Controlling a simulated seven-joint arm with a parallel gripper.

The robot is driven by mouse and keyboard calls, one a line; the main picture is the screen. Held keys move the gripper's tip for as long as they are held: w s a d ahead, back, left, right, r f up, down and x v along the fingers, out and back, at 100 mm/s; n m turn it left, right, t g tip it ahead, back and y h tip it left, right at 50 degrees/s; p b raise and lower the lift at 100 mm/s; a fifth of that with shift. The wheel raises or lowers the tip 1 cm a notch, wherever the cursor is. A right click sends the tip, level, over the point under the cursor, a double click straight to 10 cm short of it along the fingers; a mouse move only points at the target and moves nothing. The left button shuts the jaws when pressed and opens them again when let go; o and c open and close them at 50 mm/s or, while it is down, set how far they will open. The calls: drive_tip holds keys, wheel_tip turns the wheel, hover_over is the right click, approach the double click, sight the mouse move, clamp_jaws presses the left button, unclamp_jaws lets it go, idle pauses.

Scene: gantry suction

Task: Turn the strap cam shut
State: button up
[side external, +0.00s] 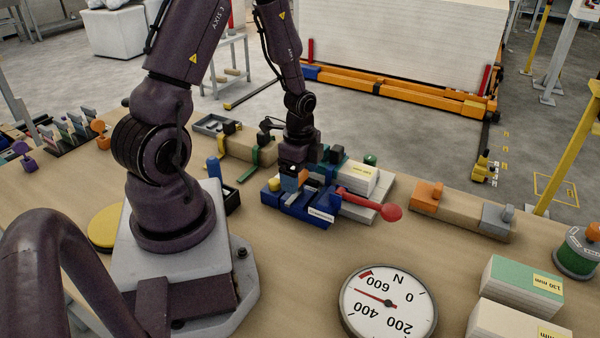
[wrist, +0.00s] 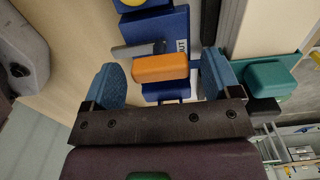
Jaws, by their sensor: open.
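A blue fixture (side external: 300,206) stands on the bench, with a white label and a red ball-ended lever (side external: 368,203) beside it. In the wrist view, an orange handle (wrist: 160,68), which looks like the strap cam's, sits over the blue base (wrist: 180,30) beside a grey pin (wrist: 138,50). Lettering ending in "UT" shows next to it. My gripper (wrist: 161,76) is open, with one blue finger on each side of the handle and visible gaps between. In the side view my gripper (side external: 296,181) is low over the fixture and hides much of the handle.
A wooden block with an orange clamp (side external: 427,194) and a round dial (side external: 388,302) stand further right and in front. A teal block (wrist: 269,77) is close to my right finger. Bare bench lies before the fixture.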

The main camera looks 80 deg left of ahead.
drive_tip(key=c, duration=0.9)
drive_tip(key=shift+n, duration=0.4)
drive_tip(key=n, duration=0.8)
drive_tip(key=shift+n, duration=0.3)
drive_tip(key=n, duration=0.4)
drive_tip(key=shift+n, duration=2.2)
